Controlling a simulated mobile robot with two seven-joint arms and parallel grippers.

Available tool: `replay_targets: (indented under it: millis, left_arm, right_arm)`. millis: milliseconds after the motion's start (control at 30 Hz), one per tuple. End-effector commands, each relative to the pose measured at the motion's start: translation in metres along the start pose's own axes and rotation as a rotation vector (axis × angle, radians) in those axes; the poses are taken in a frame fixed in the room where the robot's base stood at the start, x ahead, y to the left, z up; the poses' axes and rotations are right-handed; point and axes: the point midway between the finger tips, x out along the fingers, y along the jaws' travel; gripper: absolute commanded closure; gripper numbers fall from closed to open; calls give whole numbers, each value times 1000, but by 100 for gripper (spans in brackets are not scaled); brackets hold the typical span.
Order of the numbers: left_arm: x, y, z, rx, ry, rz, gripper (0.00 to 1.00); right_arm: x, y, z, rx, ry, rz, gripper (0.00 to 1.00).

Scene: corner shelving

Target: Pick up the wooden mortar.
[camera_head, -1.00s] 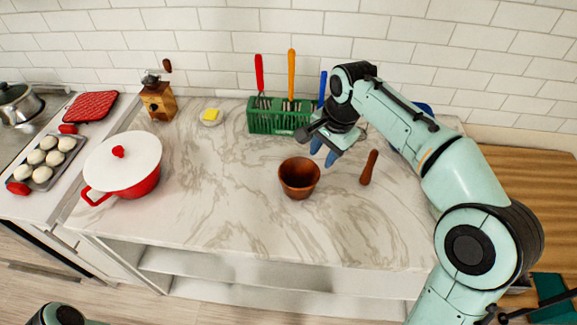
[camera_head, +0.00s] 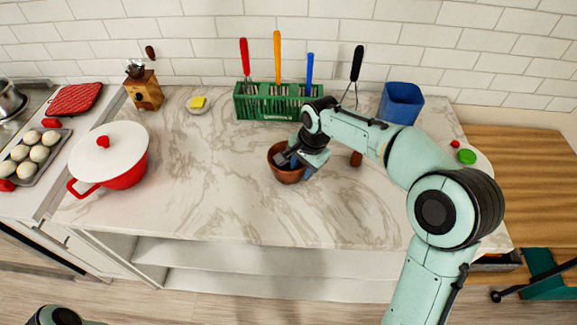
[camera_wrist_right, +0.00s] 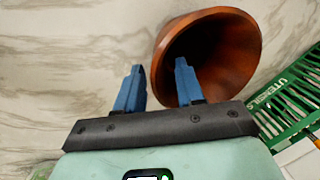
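The wooden mortar (camera_head: 287,177) is a brown bowl standing upright on the marble counter, its far right side hidden by my right gripper. My right gripper (camera_head: 296,161) is at the mortar's rim. In the right wrist view, the mortar (camera_wrist_right: 240,42) shows its open mouth at the upper right. My right gripper (camera_wrist_right: 159,65) is open there, its two blue fingers apart. One finger overlaps the mortar's mouth and the other is outside the rim, with the near wall between them. I cannot tell whether they touch it. My left gripper is out of view.
A wooden pestle (camera_head: 356,159) is partly hidden behind my right arm. A green utensil rack (camera_head: 268,106) and a blue container (camera_head: 400,103) stand at the back. A red pot with white lid (camera_head: 112,160) is at left. The counter in front of the mortar is clear.

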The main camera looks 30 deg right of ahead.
Motion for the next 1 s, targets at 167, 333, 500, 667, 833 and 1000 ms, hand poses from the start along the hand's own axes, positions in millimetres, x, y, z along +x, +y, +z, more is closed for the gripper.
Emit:
replay_targets:
  millis: [167,333,500,667,833,1000]
  left_arm:
    - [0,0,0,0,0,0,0]
    - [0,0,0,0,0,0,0]
    - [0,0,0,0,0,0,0]
    - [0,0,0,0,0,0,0]
    - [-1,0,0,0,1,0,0]
    - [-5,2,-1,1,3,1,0]
  right_arm:
    - [2,0,0,0,1,-2,62]
    - [2,0,0,0,1,-1,92]
    - [1,-1,0,0,2,-3,100]
    - [1,-1,0,0,2,-3,100]
    - [-5,-2,0,0,2,-4,100]
    - [-25,-7,-1,0,4,-7,100]
